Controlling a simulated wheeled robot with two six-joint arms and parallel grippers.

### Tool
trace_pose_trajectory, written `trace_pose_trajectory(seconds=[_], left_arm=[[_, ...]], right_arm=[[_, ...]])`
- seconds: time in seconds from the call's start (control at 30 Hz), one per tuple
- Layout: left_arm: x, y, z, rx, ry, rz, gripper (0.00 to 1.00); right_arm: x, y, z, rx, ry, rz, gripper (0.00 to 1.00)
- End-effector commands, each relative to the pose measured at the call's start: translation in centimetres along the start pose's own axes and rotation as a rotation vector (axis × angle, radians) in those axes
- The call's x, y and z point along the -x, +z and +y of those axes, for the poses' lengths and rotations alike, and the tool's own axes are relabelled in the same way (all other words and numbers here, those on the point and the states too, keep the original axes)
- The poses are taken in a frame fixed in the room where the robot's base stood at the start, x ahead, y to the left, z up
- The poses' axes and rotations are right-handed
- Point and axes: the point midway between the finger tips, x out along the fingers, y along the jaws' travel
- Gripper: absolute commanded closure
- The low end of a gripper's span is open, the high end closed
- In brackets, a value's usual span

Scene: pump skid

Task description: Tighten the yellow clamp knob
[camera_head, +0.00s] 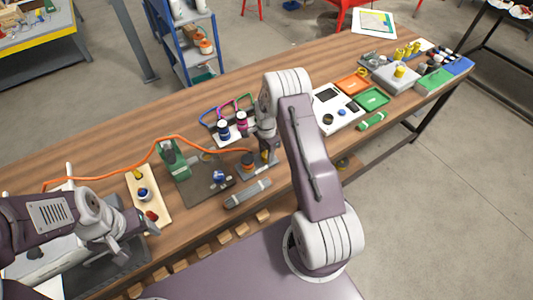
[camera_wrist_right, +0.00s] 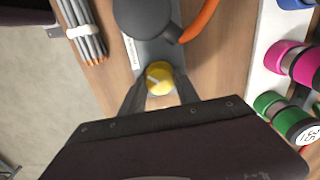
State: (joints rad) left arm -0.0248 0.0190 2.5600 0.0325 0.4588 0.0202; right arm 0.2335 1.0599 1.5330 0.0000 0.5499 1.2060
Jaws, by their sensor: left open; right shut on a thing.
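The yellow clamp knob (camera_wrist_right: 160,78) sits on a grey metal bracket (camera_wrist_right: 152,48) in the right wrist view. My right gripper (camera_wrist_right: 158,92) has one finger on each side of the knob and is shut on it. In the head view the right gripper (camera_head: 268,152) points down at the bracket, and the knob is mostly hidden there. My left gripper (camera_head: 148,224) is open and empty at the lower left, well away from the knob, close to a small red part (camera_head: 152,215).
An orange hose (camera_head: 185,138) runs left from the bracket past a green pump (camera_head: 173,160). A banded bundle of grey rods (camera_head: 247,193) lies in front. Blue, pink and green-capped parts (camera_wrist_right: 290,110) stand close to the right gripper. Trays (camera_head: 372,98) lie further right.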

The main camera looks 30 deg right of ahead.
Motion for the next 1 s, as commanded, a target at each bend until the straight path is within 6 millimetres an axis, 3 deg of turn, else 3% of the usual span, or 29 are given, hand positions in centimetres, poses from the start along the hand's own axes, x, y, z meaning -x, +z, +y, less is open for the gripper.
trace_pose_trajectory(seconds=[0.7,0.73,0.8,1.0], left_arm=[[-0.14,0.02,0.00,0.000,0.000,0.000,0.32],[-0.14,0.02,0.00,0.000,0.000,0.000,0.32],[-0.14,0.02,0.00,0.000,0.000,0.000,0.32],[-0.15,0.01,0.00,0.000,0.000,0.000,0.32]], right_arm=[[0.19,-0.07,-0.22,-0.070,-0.006,0.002,1.00],[0.20,-0.07,-0.22,-0.070,-0.007,0.002,0.60],[0.18,-0.06,-0.20,-0.070,-0.006,0.002,0.41],[0.10,-0.03,-0.11,-0.069,-0.003,0.001,0.41]])
